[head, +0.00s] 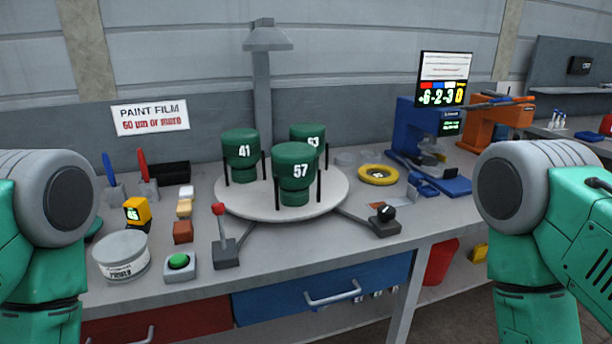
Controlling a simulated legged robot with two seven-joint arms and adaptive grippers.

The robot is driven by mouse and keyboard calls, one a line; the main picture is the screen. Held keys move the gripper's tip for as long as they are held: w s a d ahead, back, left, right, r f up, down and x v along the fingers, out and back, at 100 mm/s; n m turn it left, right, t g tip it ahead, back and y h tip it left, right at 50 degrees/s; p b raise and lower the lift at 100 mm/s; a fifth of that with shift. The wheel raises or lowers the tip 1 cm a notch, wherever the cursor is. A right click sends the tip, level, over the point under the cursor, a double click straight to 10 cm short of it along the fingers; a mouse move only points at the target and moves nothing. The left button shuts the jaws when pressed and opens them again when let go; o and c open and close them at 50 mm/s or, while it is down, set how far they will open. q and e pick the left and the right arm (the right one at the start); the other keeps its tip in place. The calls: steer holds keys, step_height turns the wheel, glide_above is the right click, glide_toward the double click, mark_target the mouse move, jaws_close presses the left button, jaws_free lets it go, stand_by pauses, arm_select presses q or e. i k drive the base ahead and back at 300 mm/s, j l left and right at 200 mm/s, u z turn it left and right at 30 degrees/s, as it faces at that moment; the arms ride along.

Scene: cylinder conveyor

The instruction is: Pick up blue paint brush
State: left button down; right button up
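The blue paint brush (108,168) is at the back left of the workbench, its blue handle pointing up and leaning slightly. It stands in a small grey holder (116,193); its lower end is hidden. A red brush (142,165) stands just to its right in a similar holder (149,190). Green parts of my two arms show at the left and right edges. Neither gripper is in view.
A round turntable (240,205) with three green numbered cylinders fills the bench middle. A grey paint can (122,254), a yellow gauge (137,212), a green button (178,261) and a red-knobbed lever (220,226) stand in front of the brushes. A dark tray (170,171) is behind.

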mark_target(106, 162)
steer(key=u, duration=1.05)
